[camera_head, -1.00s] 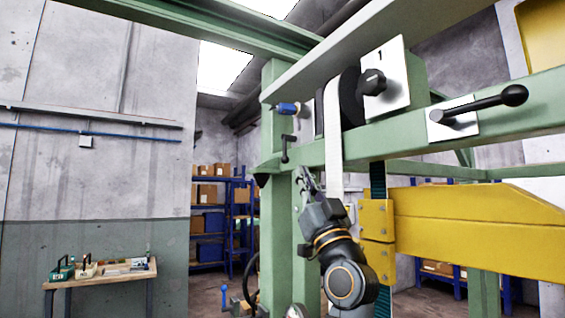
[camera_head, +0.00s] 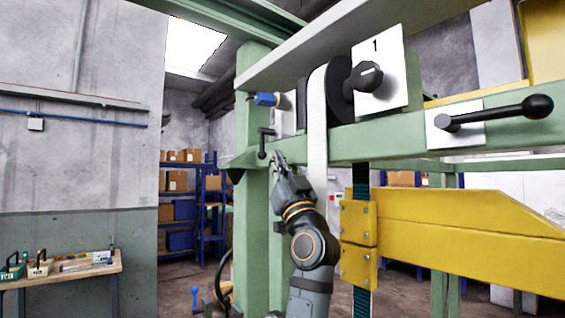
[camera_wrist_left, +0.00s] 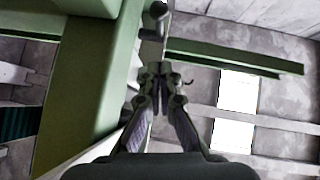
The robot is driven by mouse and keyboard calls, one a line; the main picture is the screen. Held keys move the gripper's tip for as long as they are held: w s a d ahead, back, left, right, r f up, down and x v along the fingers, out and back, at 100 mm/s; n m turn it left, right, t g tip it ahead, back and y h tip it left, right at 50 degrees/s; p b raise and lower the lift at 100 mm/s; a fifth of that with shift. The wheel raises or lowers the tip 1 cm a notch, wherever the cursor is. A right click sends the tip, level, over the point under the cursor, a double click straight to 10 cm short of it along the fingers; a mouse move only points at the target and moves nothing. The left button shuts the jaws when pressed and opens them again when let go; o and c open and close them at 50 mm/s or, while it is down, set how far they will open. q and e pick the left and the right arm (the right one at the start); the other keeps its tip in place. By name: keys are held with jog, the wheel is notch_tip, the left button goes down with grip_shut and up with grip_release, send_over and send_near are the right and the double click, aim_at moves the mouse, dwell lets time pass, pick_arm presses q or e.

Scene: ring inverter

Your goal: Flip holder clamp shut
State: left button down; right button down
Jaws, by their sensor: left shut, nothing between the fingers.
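A small black crank-shaped lever (camera_head: 264,142) hangs on the green beam near the upright post, and looks like the clamp's handle; I cannot tell for sure. My left gripper (camera_head: 277,158) points up, just below and right of this lever, with a small gap seeming to remain. In the wrist view, the left gripper (camera_wrist_left: 158,72) has its fingertips together and empty, below a dark rounded knob (camera_wrist_left: 158,10). A white strap (camera_head: 317,130) hangs right of the gripper, running up to a black roll (camera_head: 340,92). My right gripper is out of view.
A black knob (camera_head: 368,76) sits on a white plate marked 1. A black ball-ended lever (camera_head: 500,113) is on the beam at right. A yellow beam (camera_head: 460,225) crosses lower right. A blue-ended fitting (camera_head: 266,99) is above the crank lever. A workbench (camera_head: 70,272) stands at far left.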

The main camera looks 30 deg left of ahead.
aim_at(263, 144)
pick_arm(q)
jog(key=w+a, duration=0.1)
jog(key=w+a+r+p, duration=0.1)
jog(key=a, duration=0.1)
jog(key=w+a+r+p, duration=0.1)
jog(key=shift+a+r, duration=0.15)
jog(key=shift+a, duration=0.05)
jog(key=shift+w+a+p, duration=0.2)
jog(key=shift+a+p, duration=0.15)
jog(key=shift+p, duration=0.05)
jog(key=shift+d, duration=0.1)
jog(key=shift+w+f, duration=0.1)
jog(key=shift+f, duration=0.15)
